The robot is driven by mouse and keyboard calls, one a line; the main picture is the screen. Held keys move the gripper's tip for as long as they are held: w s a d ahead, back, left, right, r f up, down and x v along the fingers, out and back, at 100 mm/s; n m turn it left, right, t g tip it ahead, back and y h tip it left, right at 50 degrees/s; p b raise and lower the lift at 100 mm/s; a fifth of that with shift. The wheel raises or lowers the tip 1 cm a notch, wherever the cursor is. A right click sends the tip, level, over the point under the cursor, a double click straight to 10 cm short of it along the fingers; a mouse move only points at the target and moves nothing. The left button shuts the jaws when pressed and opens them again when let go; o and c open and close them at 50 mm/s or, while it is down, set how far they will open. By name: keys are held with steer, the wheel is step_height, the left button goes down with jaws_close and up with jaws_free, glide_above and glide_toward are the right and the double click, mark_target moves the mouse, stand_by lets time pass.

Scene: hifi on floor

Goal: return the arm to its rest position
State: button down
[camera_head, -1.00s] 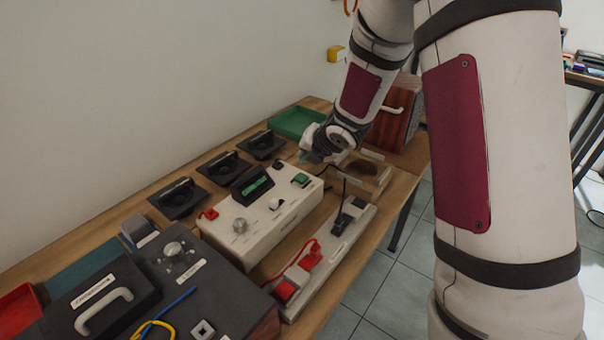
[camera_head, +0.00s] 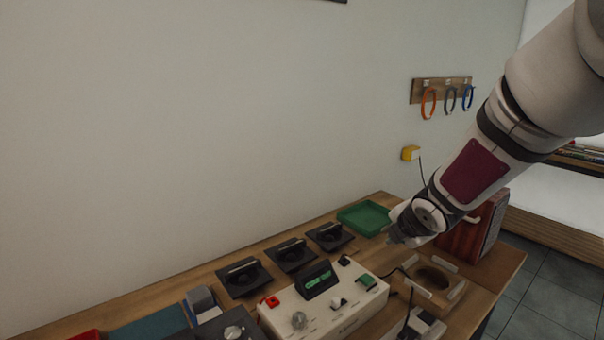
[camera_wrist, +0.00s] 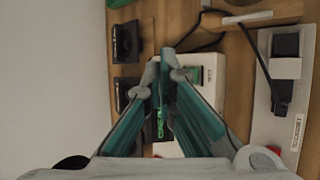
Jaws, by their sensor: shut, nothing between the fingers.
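My gripper (camera_head: 402,238) hangs over the far part of the wooden bench, in front of the green tray in the head view. In the wrist view my gripper (camera_wrist: 165,72) points down with its two green-padded fingers drawn together at the tips and nothing between them. The white control box (camera_head: 335,318) with a small green display lies below and to the left of it. My arm reaches in from the upper right of the head view.
The green tray (camera_head: 364,218) and dark holders (camera_head: 291,254) line the wall side. A wooden plate with a round hole (camera_head: 432,281) and a reddish-brown box (camera_head: 466,240) stand on the right. Cables hang on a wall rack (camera_head: 441,91). A cable (camera_wrist: 258,55) lies near the gripper.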

steer(key=s+d+r+m+g+h+p, duration=0.1)
steer(key=s+r+m, duration=0.45)
steer(key=s, duration=0.25)
steer(key=s+d+r+m+g+h, duration=0.1)
steer(key=s+r+m, duration=0.4)
steer(key=s+m, duration=0.3)
steer(key=s+a+m+g+y, duration=0.1)
steer(key=s+m, duration=0.4)
steer(key=s, duration=0.5)
steer(key=s+a+r+m+g+y+p, duration=0.1)
steer(key=s+a+m, duration=0.3)
steer(key=s, duration=0.6)
steer(key=shift+s+a+r+m+g, duration=0.15)
steer(key=shift+s+a+m+g, duration=0.15)
steer(key=shift+s+m, duration=0.1)
steer(key=shift+a, duration=0.1)
